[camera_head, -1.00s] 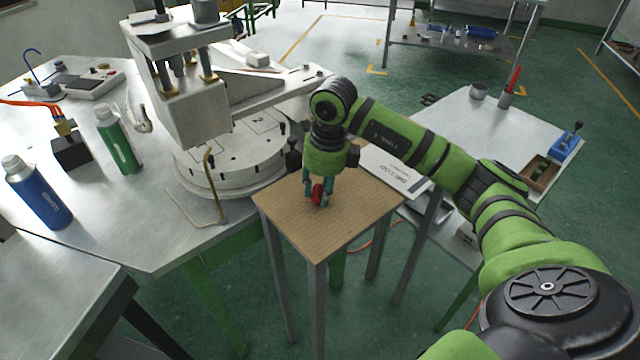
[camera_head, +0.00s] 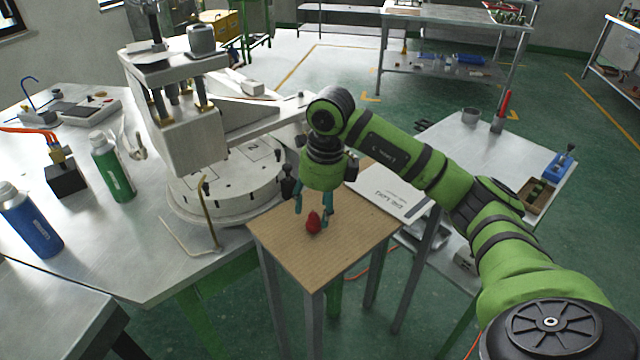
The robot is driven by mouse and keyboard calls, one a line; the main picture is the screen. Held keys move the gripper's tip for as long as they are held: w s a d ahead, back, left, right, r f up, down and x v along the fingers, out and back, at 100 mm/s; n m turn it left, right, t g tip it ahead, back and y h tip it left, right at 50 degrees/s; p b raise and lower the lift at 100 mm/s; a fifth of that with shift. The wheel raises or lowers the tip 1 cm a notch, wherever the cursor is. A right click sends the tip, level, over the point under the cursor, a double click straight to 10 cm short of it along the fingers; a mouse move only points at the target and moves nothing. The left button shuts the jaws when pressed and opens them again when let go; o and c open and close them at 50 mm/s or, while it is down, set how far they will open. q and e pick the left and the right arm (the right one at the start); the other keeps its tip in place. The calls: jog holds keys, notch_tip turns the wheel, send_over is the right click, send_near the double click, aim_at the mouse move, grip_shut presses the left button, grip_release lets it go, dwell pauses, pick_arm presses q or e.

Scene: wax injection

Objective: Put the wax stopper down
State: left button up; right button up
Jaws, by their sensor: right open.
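The red wax stopper (camera_head: 313,223) stands on the small wooden-topped table (camera_head: 277,252) in the middle of the view. My right gripper (camera_head: 313,215) points down just above and around it. Its teal fingers are spread apart, one to each side of the stopper, and I see a gap beside it. The stopper looks upright and rests on the wood. My left gripper does not show.
The wax injection machine (camera_head: 185,130) with its round white turntable (camera_head: 225,195) stands left of the wooden table. A green bottle (camera_head: 113,168) and a blue bottle (camera_head: 30,220) stand on the metal table. A white booklet (camera_head: 388,195) lies to the right. Bare wood surrounds the stopper.

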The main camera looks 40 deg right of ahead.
notch_tip(320, 180, up, 9)
jog(key=shift+s+d, duration=0.3)
jog(key=shift+s, duration=0.15)
